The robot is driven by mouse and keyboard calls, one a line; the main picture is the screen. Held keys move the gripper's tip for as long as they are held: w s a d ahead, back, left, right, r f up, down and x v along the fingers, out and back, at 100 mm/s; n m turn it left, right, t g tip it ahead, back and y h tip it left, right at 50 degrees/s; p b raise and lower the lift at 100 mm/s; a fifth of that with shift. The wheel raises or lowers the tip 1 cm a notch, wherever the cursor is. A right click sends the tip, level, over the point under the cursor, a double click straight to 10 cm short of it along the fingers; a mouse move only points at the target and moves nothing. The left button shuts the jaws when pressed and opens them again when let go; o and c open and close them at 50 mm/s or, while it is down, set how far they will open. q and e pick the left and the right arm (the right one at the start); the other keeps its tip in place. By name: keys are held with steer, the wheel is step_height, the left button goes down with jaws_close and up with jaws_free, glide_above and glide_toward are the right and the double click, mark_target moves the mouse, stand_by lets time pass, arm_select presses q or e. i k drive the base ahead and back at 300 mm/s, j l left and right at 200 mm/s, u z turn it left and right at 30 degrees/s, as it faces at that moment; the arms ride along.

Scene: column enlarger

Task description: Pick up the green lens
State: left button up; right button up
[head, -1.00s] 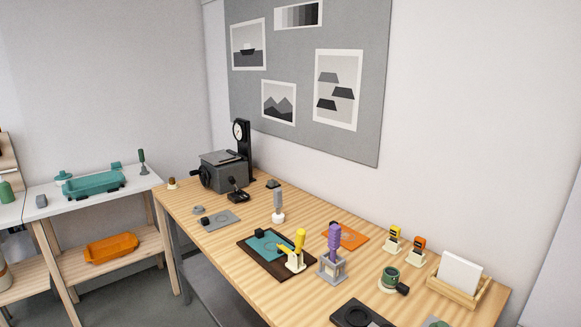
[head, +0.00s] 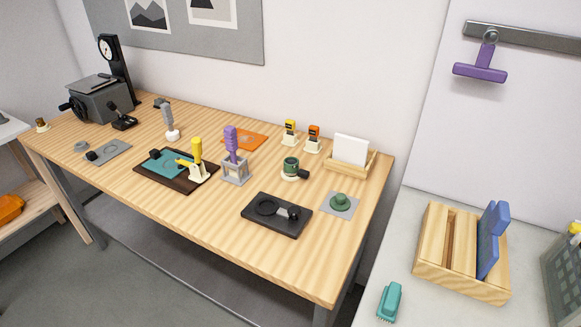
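Two green things stand on the right part of the wooden table, and I cannot tell for sure which is the green lens. One is a dark green round piece (head: 341,201) with a knob-like top, lying on a grey square mat (head: 350,212) near the table's right end. The other is a green cylinder (head: 290,163) with a black part at its side, sitting on a pale round base behind the black tray. Neither of my grippers shows in the head view.
A wooden holder with white cards (head: 350,153) stands behind the green pieces. The wooden table's (head: 290,270) front right is clear. A pale counter (head: 360,290) at right holds a wooden rack (head: 435,262) and a teal brush (head: 390,301).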

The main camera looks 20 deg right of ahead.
mark_target(292, 163)
steer(key=i+j+z, duration=0.1)
steer(key=z, duration=0.35)
steer(key=i+j+z, duration=0.2)
steer(key=z, duration=0.2)
steer(key=i+j+z, duration=0.15)
steer(key=z, duration=0.3)
steer(key=k+j, duration=0.05)
steer(key=j, duration=0.05)
